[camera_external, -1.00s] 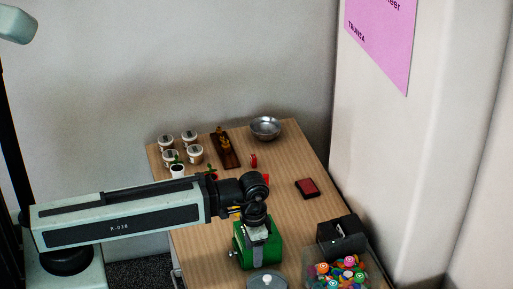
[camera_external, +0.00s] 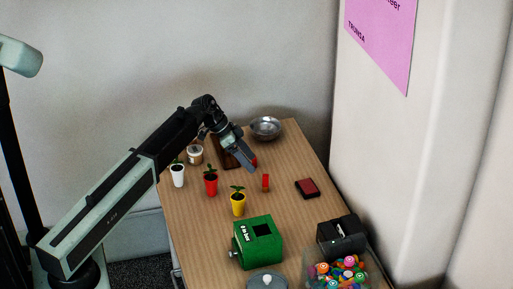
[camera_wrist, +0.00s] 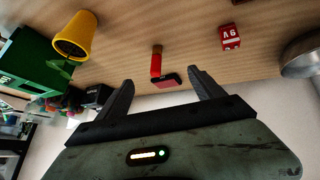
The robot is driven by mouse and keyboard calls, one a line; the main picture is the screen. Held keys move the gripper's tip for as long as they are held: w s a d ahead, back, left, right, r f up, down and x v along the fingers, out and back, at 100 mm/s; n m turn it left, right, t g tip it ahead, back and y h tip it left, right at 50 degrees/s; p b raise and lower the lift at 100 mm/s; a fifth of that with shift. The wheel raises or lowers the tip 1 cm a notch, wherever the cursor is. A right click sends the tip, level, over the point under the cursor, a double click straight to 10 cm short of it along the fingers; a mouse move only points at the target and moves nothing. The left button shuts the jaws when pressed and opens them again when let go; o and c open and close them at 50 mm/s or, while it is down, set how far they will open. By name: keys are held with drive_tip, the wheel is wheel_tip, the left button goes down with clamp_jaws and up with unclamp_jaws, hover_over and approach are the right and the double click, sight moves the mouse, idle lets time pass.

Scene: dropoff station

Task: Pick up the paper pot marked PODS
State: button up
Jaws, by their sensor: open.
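One pale paper pot with a dark lid and label (camera_external: 195,156) stands at the back left of the table in the outside view. Its marking is too small to read, so I cannot tell whether it says PODS. Other paper pots are hidden behind my arm. My gripper (camera_external: 246,160) hangs over the back middle of the table, right of that pot, with its fingers pointing down and right. In the wrist view my gripper (camera_wrist: 160,80) has its two fingers spread with nothing held. No paper pot shows in the wrist view.
White (camera_external: 178,181), red (camera_external: 211,188) and yellow (camera_external: 238,209) plant pots stand mid-table. A green box (camera_external: 262,250), metal bowl (camera_external: 266,127), red cylinder (camera_external: 265,182) and dark red pad (camera_external: 307,188) surround clear wood. A red 9V block (camera_wrist: 230,38) lies near my gripper.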

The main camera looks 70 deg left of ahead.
drive_tip(key=s+a+f+t+b, duration=0.1)
drive_tip(key=s+a, duration=0.3)
drive_tip(key=a, duration=0.5)
drive_tip(key=s+a+f+n+t+y+b, duration=0.1)
drive_tip(key=s+a+b, duration=0.2)
drive_tip(key=a, duration=0.5)
drive_tip(key=s+a+f+t+b, duration=0.1)
drive_tip(key=s+a+t+b, duration=0.1)
drive_tip(key=s+a, duration=0.3)
drive_tip(key=shift+s+a+f+y+b, duration=0.15)
drive_tip(key=shift+s+a+b, duration=0.1)
drive_tip(key=shift+a, duration=0.95)
drive_tip(key=shift+s+a+y+b, duration=0.15)
drive_tip(key=shift+a+b, duration=0.05)
drive_tip(key=shift+a, duration=0.95)
drive_tip(key=shift+m+t, duration=0.4)
drive_tip(key=shift+t, duration=0.3)
drive_tip(key=s+b, duration=0.1)
drive_tip(key=s+a+f+b, duration=0.1)
drive_tip(key=s, duration=0.1)
drive_tip(key=s+a+f+b, duration=0.1)
drive_tip(key=s+b, duration=0.1)
drive_tip(key=shift+s+a, duration=0.1)
drive_tip(key=shift+s, duration=0.15)
drive_tip(key=shift+s+r, duration=0.15)
drive_tip(key=shift+r, duration=0.05)
drive_tip(key=b+x, duration=0.3)
drive_tip(key=x, duration=0.5)
drive_tip(key=shift+r, duration=0.2)
drive_tip(key=shift+c, duration=0.3)
